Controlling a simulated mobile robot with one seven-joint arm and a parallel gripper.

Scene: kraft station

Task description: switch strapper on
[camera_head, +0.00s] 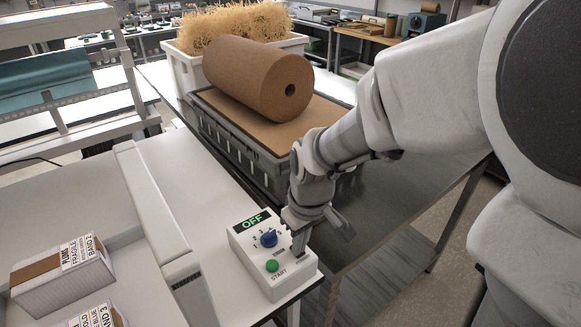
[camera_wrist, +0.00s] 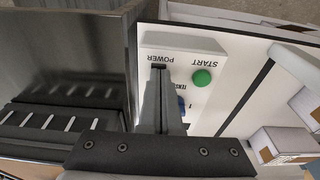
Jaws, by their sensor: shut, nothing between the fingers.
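The strapper's control box (camera_head: 245,262) is white and sits at the right edge of the white strapper table. Its display (camera_head: 258,220) reads OFF in green. A blue dial (camera_head: 269,239) and a green START button (camera_head: 272,266) are on its face. My gripper (camera_head: 299,254) is shut and empty, pointing down at the box's right side. In the wrist view its fingertips (camera_wrist: 159,70) are at the POWER label (camera_wrist: 162,58), left of the green button (camera_wrist: 202,77). The fingers mostly hide the power switch. I cannot tell whether they touch it.
The strapper's white arch (camera_head: 155,215) stands left of the control box. Two cartons with labels, one the plums carton (camera_head: 62,277), lie left of it. A brown paper roll (camera_head: 258,78) rests on cardboard on a grey crate (camera_head: 232,143) behind my gripper.

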